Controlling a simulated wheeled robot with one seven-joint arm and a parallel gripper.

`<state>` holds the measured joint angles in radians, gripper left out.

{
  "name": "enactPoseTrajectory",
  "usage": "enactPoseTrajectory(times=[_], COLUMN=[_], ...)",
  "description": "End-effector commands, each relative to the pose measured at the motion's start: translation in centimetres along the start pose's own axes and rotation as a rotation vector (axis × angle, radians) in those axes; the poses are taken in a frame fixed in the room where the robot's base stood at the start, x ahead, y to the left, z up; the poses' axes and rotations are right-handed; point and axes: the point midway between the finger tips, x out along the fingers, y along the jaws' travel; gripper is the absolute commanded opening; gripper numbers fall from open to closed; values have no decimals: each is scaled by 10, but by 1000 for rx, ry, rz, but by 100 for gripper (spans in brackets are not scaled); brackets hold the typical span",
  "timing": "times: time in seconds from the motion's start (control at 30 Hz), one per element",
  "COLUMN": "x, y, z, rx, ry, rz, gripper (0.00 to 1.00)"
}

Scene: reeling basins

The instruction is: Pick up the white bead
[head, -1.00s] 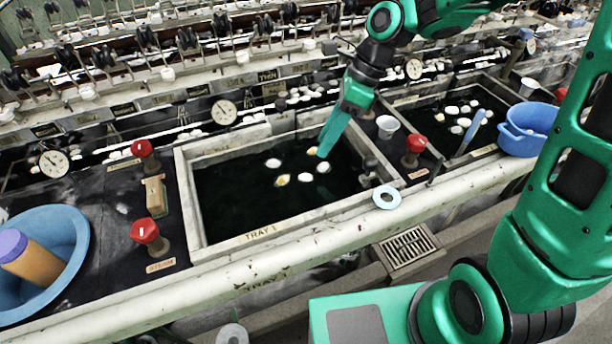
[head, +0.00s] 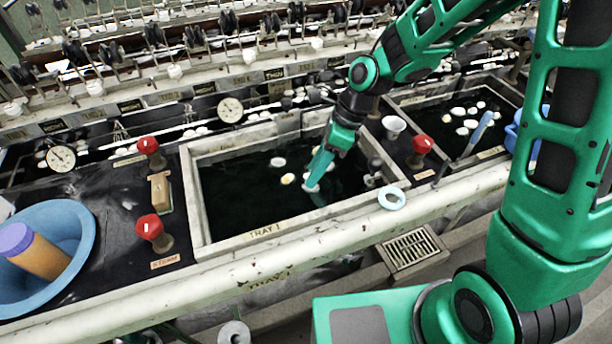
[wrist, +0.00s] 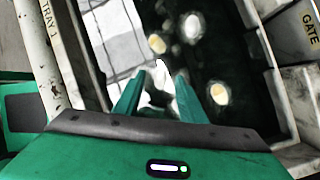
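Several rounded white pieces float in the dark water of the basin marked TRAY 1 (head: 228,246); some have yellowish middles. I cannot tell for sure which one is the white bead. One white piece (head: 311,188) is right at the tips of my gripper (head: 316,178), which points down into this basin. In the wrist view my gripper (wrist: 158,92) has its two green fingers apart, with a white shape (wrist: 159,87) between and just beyond them. I cannot tell whether they touch it. Its lower part is hidden by the fingers and my wrist.
A pale ring (head: 391,198) lies on the basin's front ledge. Red-knobbed valves (head: 149,228) stand left of the basin, and another (head: 422,145) stands right. A blue bowl (head: 70,222) holds an orange cylinder with a purple top. A white cup (head: 394,124) stands near the right rim.

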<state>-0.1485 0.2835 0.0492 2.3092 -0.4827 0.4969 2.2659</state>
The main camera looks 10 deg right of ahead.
Motion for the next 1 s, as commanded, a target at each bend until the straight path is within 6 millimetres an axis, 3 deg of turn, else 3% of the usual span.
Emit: enactPoseTrajectory(times=[0.13,0.27,0.73,1.0], x=[0,0,-5,-42], y=[0,0,0,10], z=[0,0,2,18], rx=[0,-1,-1,-4], ry=[0,0,-1,-2], rz=[0,0,-1,-5], gripper=[37,10,9,9])
